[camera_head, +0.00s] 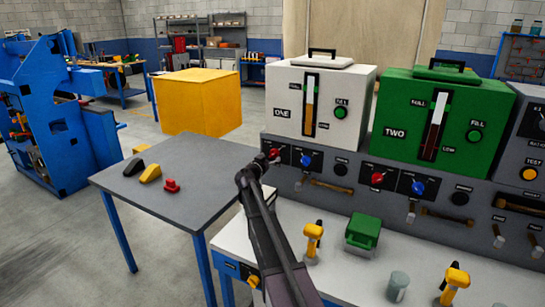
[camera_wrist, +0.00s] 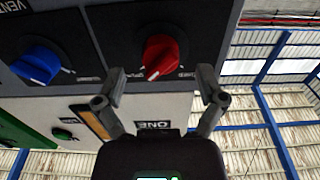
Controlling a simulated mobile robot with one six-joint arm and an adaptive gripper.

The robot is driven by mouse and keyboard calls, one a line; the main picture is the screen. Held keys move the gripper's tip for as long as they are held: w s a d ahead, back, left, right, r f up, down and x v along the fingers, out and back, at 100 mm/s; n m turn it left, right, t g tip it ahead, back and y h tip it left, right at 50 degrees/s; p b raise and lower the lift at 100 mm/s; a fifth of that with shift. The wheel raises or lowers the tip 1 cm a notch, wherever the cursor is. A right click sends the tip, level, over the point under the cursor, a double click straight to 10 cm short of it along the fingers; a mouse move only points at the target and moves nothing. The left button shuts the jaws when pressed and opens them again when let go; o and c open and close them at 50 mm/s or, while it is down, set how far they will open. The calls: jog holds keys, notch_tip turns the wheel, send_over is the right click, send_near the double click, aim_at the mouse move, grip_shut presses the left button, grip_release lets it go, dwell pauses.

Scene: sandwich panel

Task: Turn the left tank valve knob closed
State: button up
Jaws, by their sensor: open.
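The left tank, white and marked ONE (camera_head: 316,102), stands on the grey panel. Below it are a red knob (camera_head: 274,154) at the left and a blue knob (camera_head: 305,160) to its right. My gripper (camera_head: 262,162) is close to the red knob and partly overlaps it in the head view. In the wrist view, which is upside down, my gripper (camera_wrist: 162,84) is open. The red knob (camera_wrist: 160,55) shows beyond and between its fingertips, apparently untouched. The knob's ridge slants. The blue knob (camera_wrist: 38,64) is off to the left there.
The green tank TWO (camera_head: 437,118) stands to the right, with its own red knob (camera_head: 377,178) and blue knob (camera_head: 418,188) below. Handles and levers line the panel's lower part. Yellow-handled tools and a green box (camera_head: 362,232) stand on the white bench. A grey table (camera_head: 190,205) is at left.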

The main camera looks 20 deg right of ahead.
jog(key=shift+x, duration=1.2)
jog(key=c, duration=1.2)
